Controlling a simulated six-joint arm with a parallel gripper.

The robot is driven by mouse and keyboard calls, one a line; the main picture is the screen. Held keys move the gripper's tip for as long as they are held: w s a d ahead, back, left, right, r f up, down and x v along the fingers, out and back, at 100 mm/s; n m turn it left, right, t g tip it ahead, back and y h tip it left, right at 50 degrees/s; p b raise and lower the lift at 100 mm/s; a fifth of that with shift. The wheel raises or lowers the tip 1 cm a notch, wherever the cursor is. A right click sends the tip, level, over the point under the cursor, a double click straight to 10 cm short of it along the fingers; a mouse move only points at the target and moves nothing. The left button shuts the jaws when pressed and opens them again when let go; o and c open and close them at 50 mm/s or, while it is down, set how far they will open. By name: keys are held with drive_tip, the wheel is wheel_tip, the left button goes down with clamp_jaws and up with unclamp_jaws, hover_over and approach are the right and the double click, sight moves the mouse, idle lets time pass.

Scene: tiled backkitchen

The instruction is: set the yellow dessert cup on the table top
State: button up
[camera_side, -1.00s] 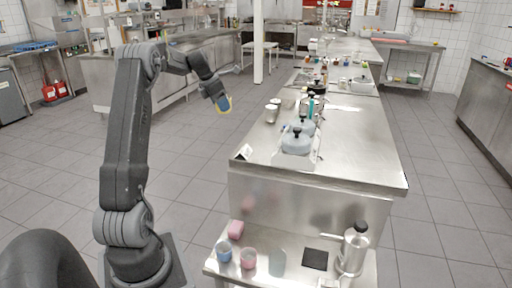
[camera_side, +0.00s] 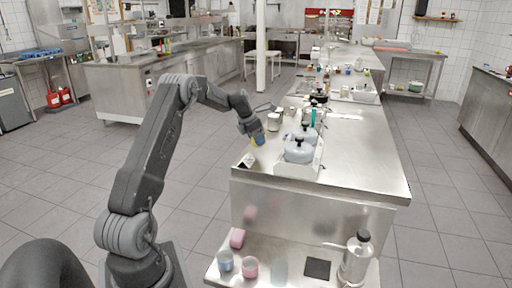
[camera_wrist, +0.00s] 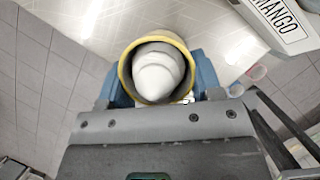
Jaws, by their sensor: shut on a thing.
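My gripper (camera_side: 258,139) is shut on the yellow dessert cup (camera_side: 254,143), near the left edge of the steel table top (camera_side: 360,152). In the wrist view the cup's yellow rim (camera_wrist: 126,75) circles a white swirled filling, between my blue fingertips (camera_wrist: 163,80). The cup looks roughly upright. In the side view my fingers hide much of it. I cannot tell its exact height above the table or whether it is fully over the edge.
Lidded containers (camera_side: 299,151) stand to the right. The table's right side is clear. A lower shelf holds cups (camera_side: 225,262) and a flask (camera_side: 355,258).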

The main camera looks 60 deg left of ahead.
drive_tip(key=shift+f, duration=2)
drive_tip(key=shift+f, duration=0.1)
drive_tip(key=o, duration=1)
drive_tip(key=shift+c, duration=0.2)
